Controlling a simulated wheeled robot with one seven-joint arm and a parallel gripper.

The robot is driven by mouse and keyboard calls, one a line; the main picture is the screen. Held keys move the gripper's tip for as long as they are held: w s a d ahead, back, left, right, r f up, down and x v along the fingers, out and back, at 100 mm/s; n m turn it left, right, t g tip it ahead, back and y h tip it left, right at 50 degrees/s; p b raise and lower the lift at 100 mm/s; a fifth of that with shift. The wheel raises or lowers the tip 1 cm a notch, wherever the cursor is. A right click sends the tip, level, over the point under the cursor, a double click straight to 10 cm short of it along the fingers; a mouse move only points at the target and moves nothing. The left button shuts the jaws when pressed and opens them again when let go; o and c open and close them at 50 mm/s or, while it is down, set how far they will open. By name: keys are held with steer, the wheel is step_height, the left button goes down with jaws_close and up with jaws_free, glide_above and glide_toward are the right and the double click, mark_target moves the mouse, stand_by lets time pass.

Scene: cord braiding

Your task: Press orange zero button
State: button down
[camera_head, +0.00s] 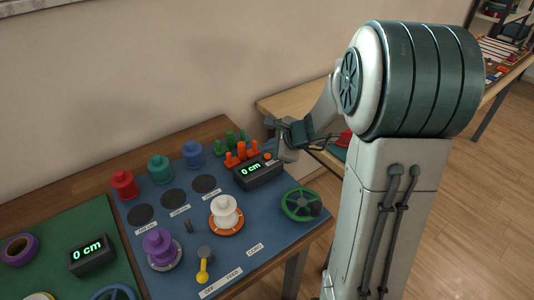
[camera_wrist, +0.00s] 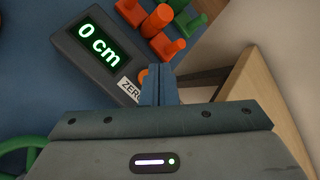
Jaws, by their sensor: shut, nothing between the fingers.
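The orange zero button (camera_wrist: 143,77) shows in the wrist view at the edge of a dark counter box (camera_wrist: 94,57), beside a label reading "ZERO". The box display reads "0 cm" in green. My gripper (camera_wrist: 158,72) is shut with nothing in it, its fingertips right beside the button and partly covering it; I cannot tell whether they touch it. In the head view the counter box (camera_head: 257,172) sits on the blue mat, with the orange button (camera_head: 267,156) on its top edge. My gripper (camera_head: 272,147) reaches in from the right, close to that button.
Orange and green pegs (camera_head: 241,153) stand behind the box. A green wheel (camera_head: 301,204), a white spool (camera_head: 226,212) and a purple spool (camera_head: 158,247) are on the blue mat (camera_head: 262,227). Red, teal and blue spools line the back. A second "0 cm" box (camera_head: 92,254) stands at left.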

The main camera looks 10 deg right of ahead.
step_height(320, 180, up, 5)
steer(key=p, duration=0.4)
stand_by(0.3)
stand_by(0.6)
steer(key=s+a+r+n+g+h+p, duration=0.1)
steer(key=s+a+r+n+g, duration=0.15)
steer(key=s+n, duration=0.55)
steer(key=s+a+r+n+g+h, duration=0.1)
steer(key=s+a+r+n+g, duration=0.15)
steer(key=s+n, duration=0.6)
steer(key=s+d+r+n+h, duration=0.1)
steer(key=s+d+n+h, duration=0.2)
steer(key=s, duration=0.5)
steer(key=shift+d+r, duration=0.25)
steer(key=shift+d, duration=0.35)
